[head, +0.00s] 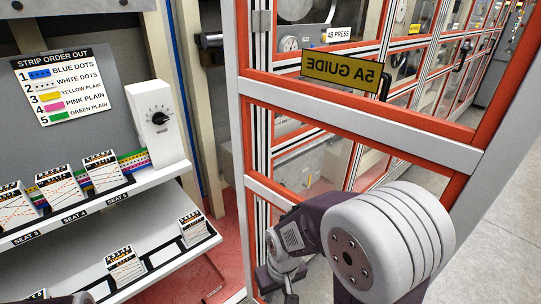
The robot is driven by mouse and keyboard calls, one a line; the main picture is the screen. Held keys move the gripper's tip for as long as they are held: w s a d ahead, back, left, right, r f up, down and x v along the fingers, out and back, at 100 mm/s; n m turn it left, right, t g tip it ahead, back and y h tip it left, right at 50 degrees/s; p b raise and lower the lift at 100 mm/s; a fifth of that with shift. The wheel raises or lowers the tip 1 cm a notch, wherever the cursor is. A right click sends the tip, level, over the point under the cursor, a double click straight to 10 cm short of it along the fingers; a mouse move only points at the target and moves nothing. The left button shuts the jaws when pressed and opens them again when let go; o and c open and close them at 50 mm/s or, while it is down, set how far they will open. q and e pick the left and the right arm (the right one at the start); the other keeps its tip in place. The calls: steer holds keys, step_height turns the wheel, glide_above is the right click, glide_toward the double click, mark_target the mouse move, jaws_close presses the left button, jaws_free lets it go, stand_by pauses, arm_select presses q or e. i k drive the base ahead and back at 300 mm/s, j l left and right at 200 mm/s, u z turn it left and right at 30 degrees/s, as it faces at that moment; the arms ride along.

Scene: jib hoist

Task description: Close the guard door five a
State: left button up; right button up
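The guard door (362,125) has an orange-red and grey frame with clear panels. It stands open, swung out toward me at the right. Its yellow sign (342,70) shows mirrored lettering that reads "5A GUIDE" backwards. A dark handle (385,87) sits by the sign's right end. My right arm covers the door's lower part. My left gripper is not in view.
A grey panel with a strip-order sign (64,84) and a white dial box (158,122) stands at left. Shelves below hold several card stacks (103,171). A red floor area (190,275) lies between shelves and door. Grey floor (492,262) is clear at right.

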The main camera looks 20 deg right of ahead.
mark_target(478, 164)
steer(key=k+l+u, duration=0.25)
steer(key=k+l, duration=0.3)
steer(key=k+l+u, duration=0.3)
steer(key=k+l, duration=0.25)
steer(key=l+u, duration=0.35)
steer(key=l, duration=1)
steer(key=i+l, duration=0.1)
steer(key=l, duration=0.15)
steer(key=i+l+u, duration=0.15)
steer(key=k+l, duration=0.05)
steer(key=l, duration=0.05)
